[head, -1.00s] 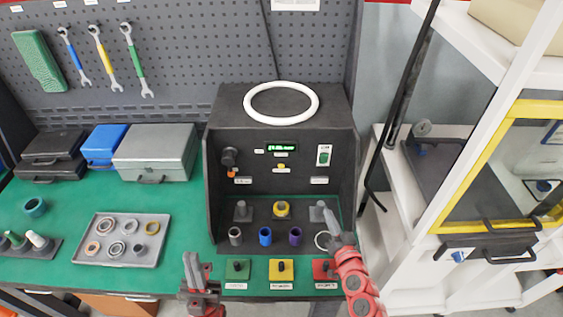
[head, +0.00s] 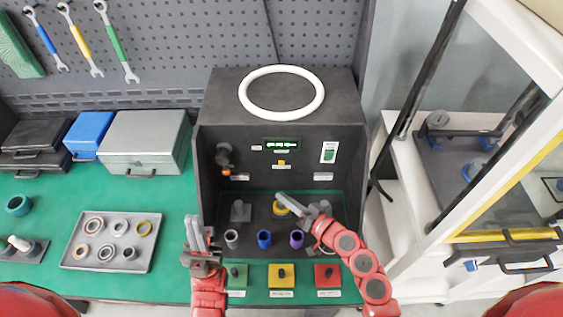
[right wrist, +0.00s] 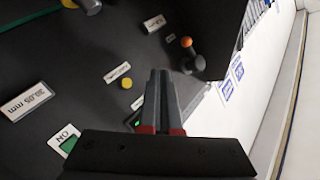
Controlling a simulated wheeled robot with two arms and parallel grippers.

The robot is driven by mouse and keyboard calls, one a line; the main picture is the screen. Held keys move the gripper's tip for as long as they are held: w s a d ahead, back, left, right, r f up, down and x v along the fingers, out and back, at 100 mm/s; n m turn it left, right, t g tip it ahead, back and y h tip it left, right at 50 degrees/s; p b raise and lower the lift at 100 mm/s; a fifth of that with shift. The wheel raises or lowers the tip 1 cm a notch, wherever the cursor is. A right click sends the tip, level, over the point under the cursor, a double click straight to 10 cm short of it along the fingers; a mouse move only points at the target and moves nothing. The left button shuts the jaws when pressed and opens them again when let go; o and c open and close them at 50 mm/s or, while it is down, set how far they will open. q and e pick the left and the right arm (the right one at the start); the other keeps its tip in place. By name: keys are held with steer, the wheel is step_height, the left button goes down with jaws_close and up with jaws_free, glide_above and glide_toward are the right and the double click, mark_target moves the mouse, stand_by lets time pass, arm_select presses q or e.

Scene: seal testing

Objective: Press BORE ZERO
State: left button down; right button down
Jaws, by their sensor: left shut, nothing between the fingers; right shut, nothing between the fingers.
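The black test station (head: 285,93) stands on the green bench. Its back panel carries a lit green display (head: 281,143) with a small yellow button (head: 281,163) below it. The button also shows in the right wrist view (right wrist: 126,82), left of my fingertips. The label by it is too small to read, so I cannot confirm it is BORE ZERO. My right gripper (head: 281,198) is shut and empty, inside the station, below and in front of the button and apart from it. My left gripper (head: 194,222) is shut and empty at the station's front left.
Grey, blue and purple rings (head: 264,239) stand inside the station near my right arm. Green, yellow and red pads (head: 281,290) lie along the front. An orange-tipped knob (head: 225,160) and a green switch (head: 328,152) flank the display. A ring tray (head: 148,263) lies left.

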mark_target(281, 163)
steer(key=w+b, duration=0.1)
steer(key=w, duration=0.7)
steer(key=shift+w, duration=0.35)
stand_by(1.7)
steer(key=shift+w+b, duration=0.4)
steer(key=shift+b, duration=0.15)
steer(key=shift+w+b, duration=0.3)
steer(key=shift+w, duration=0.05)
stand_by(0.5)
steer(key=shift+s, duration=0.85)
